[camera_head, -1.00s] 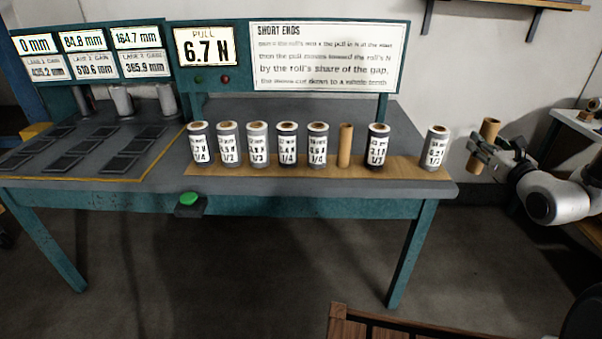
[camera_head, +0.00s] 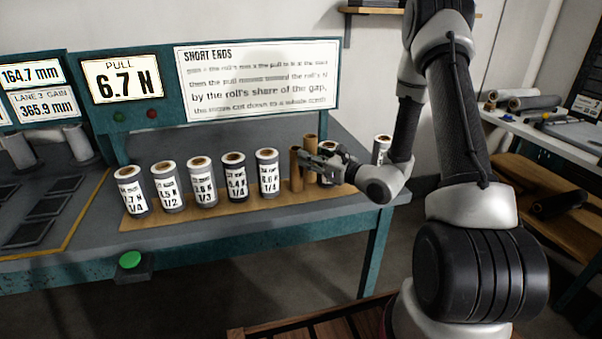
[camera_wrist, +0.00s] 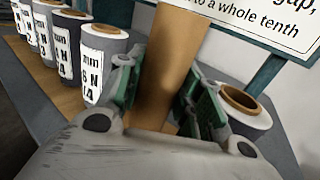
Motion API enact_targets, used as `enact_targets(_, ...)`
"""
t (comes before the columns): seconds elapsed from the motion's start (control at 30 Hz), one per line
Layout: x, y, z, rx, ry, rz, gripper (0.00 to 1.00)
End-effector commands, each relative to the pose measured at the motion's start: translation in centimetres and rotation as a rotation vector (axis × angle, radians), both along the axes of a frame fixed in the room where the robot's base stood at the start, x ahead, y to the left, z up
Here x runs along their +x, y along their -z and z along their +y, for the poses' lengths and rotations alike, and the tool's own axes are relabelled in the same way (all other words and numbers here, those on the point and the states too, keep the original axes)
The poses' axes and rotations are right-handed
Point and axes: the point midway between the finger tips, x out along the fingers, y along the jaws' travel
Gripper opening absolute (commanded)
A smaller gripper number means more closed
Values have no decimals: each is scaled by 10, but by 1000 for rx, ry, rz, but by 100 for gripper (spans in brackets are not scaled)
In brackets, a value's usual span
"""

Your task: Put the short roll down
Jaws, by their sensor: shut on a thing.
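My gripper (camera_head: 318,160) is shut on a bare brown cardboard tube (camera_wrist: 170,60), which stands upright between the fingers in the wrist view. In the head view this held tube (camera_head: 310,142) is just right of another brown tube (camera_head: 295,168) on the brown board. Its top is higher than that tube's top. My gripper hides its lower part, so I cannot tell whether it touches the board.
Several grey labelled rolls (camera_head: 234,176) stand in a row to the left on the board (camera_head: 150,222). One labelled roll (camera_head: 328,178) is partly behind my gripper, and another (camera_head: 381,149) stands farther right. A green button (camera_head: 130,260) sits at the table's front edge.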

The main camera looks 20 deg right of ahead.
Motion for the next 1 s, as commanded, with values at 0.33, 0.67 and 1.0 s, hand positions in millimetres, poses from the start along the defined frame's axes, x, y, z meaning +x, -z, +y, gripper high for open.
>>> enact_targets(0.33, 0, 44, 0, 0, 1, 0, 12)
enact_targets(0.67, 0, 47, 0, 0, 1, -1, 12)
enact_targets(1.0, 0, 49, 0, 0, 1, -1, 44)
